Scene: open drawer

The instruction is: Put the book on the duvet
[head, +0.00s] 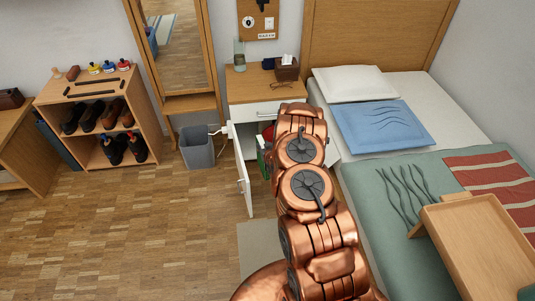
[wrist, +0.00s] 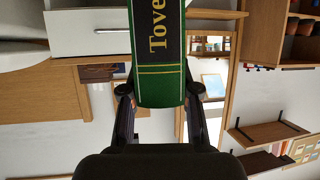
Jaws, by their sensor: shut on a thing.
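The book (wrist: 160,70) is dark green with yellow lettering and fills the upper middle of the wrist view. My gripper (wrist: 162,92) is shut on it, with one finger on each side of its lower end. In the head view my arm hides the gripper; a small green strip (head: 262,165) shows left of the arm by the open cabinet, and I cannot tell if it is the book. The duvet (head: 372,190) is grey-green with dark wavy lines and covers the lower part of the bed at the right.
The cabinet door (head: 242,180) stands open left of my arm. A wooden bed tray (head: 480,245) and a striped red blanket (head: 490,175) lie on the duvet's right part. A blue pillow (head: 385,125) lies above it. A grey bin (head: 197,148) stands left of the nightstand.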

